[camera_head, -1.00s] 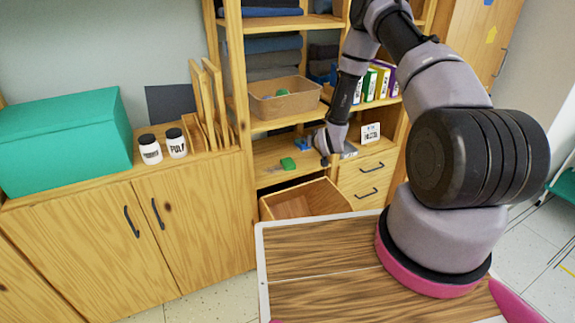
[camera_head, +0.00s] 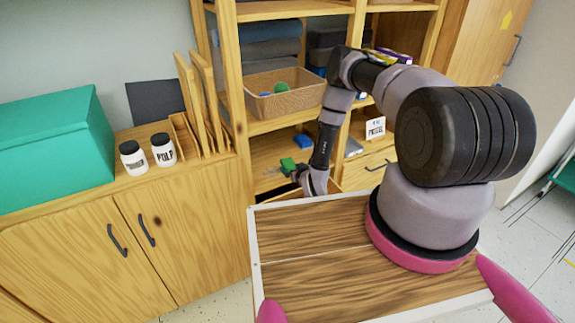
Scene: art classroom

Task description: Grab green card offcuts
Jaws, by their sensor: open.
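A small green block-like piece (camera_head: 288,164), perhaps the green card offcuts, shows on the shelf board (camera_head: 262,150) below the wicker basket. My gripper (camera_head: 299,176) is at the lower end of my arm, in front of this shelf and just right of and below the green piece. It is open. Its fingertips are small and partly hidden by my wrist, and I cannot tell whether they touch the piece. Another green item (camera_head: 282,88) lies inside the wicker basket (camera_head: 287,103).
An open drawer (camera_head: 334,187) sits under the shelf, mostly hidden by my arm and top board. A blue item (camera_head: 303,142) lies behind on the same shelf. Two jars (camera_head: 163,150) and a teal box (camera_head: 55,150) stand on the left cabinet.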

